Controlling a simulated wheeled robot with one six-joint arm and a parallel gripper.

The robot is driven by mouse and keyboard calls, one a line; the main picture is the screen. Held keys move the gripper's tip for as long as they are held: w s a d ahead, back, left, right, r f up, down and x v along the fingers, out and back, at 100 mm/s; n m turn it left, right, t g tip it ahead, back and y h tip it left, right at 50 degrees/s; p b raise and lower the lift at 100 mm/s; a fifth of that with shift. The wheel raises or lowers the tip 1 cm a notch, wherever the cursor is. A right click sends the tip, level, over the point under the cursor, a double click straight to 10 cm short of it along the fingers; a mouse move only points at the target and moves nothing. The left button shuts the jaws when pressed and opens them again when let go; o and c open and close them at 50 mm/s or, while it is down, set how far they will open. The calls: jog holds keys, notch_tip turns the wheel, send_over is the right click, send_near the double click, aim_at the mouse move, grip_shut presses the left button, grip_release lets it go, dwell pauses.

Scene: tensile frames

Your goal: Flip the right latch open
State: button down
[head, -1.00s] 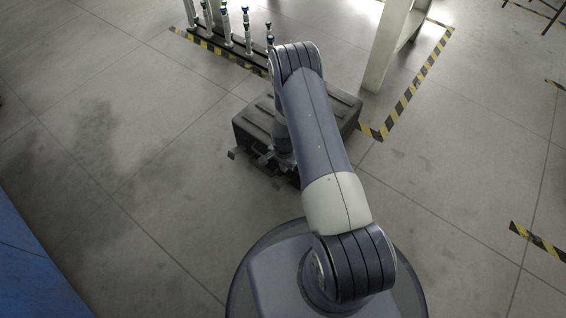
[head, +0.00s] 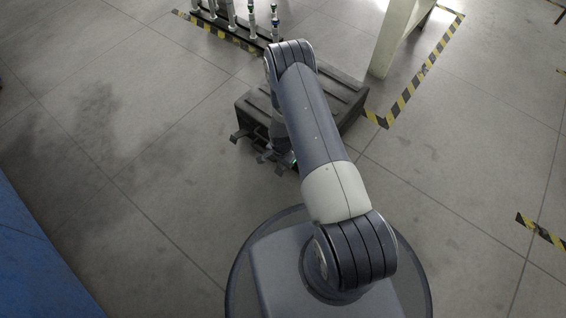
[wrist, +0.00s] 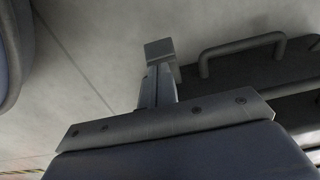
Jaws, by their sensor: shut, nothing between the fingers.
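A dark case (head: 345,92) lies on the floor, partly hidden behind my arm. A latch (head: 240,134) sticks out from its front at the left end. More dark parts show at the front edge beside my wrist, but I cannot tell latch from gripper there. The right latch is not clearly seen; my arm covers that part of the front. In the wrist view my gripper (wrist: 160,48) is shut and empty, with its fingers together. A bar handle (wrist: 240,45) on the case is to the right of the fingertips, apart from them in the picture.
A rack with several upright rods (head: 252,22) stands behind the case. A pale post (head: 392,40) rises at the back right. Yellow-black floor tape (head: 410,88) runs beside it. A blue surface (head: 35,260) is at lower left. The floor on the left is clear.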

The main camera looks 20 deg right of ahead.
jog(key=shift+s+a+f+b, duration=0.3)
jog(key=shift+a+f+b, duration=0.15)
jog(key=shift+f+b, duration=0.3)
jog(key=shift+s+a, duration=0.1)
jog(key=shift+s, duration=0.1)
jog(key=shift+a+r+p, duration=0.1)
jog(key=shift+r+p, duration=0.3)
jog(key=shift+r, duration=0.35)
jog(key=r, duration=0.1)
jog(key=d+r+p, duration=0.1)
jog(key=r, duration=0.1)
jog(key=w+r+p, duration=0.1)
jog(key=r, duration=0.1)
jog(key=shift+d, duration=0.2)
notch_tip(320, 180, up, 8)
jog(key=a+p, duration=0.1)
jog(key=p, duration=0.2)
jog(key=shift+s+a+r, duration=0.15)
jog(key=shift+s, duration=0.3)
